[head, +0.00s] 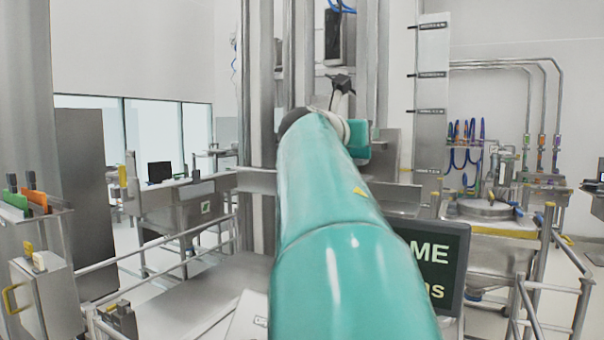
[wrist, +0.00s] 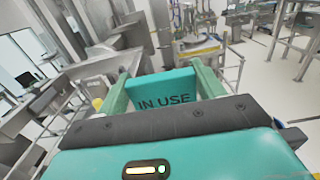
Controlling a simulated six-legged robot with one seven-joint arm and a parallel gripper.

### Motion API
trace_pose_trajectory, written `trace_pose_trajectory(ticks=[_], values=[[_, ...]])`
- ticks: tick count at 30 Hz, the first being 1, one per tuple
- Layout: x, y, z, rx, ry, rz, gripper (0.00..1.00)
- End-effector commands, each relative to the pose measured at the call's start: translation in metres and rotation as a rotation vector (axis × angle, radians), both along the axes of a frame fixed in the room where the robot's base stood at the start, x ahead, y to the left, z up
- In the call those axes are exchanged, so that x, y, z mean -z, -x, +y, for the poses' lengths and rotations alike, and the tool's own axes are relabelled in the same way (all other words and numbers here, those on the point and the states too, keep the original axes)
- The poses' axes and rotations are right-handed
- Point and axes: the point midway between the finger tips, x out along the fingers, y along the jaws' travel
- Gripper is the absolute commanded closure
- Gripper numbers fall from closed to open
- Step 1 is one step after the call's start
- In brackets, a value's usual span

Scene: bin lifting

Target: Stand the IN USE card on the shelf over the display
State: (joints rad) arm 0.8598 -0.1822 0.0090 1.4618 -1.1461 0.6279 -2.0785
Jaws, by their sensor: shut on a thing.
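In the wrist view, my gripper (wrist: 161,72) is shut on the IN USE card (wrist: 163,92), a teal block with dark lettering. The card sits between the two green fingers, its lettered face toward the camera and the text slightly tilted. In the head view, my teal arm reaches up the middle and hides much of the scene; the card cannot be made out there. The dark display (head: 446,262) shows at the right of my arm, its screen partly covered, with "ME" and "ns" legible. I cannot clearly make out the shelf over it.
Metal railings (head: 185,240) cross the left floor. A round steel vessel (head: 484,210) and pipes stand at the right. Tall steel columns rise behind my arm.

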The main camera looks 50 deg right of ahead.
Motion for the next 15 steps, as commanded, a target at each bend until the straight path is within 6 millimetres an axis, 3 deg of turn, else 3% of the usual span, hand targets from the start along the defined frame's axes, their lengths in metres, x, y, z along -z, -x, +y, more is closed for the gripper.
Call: trace_pose_trajectory(ticks=[3,11,15], values=[[0.023,0.013,-0.013,0.003,-0.003,0.003,0.56],[0.046,0.025,-0.028,0.0,-0.001,0.002,0.56],[0.066,0.029,-0.033,0.001,-0.003,0.005,0.56]])
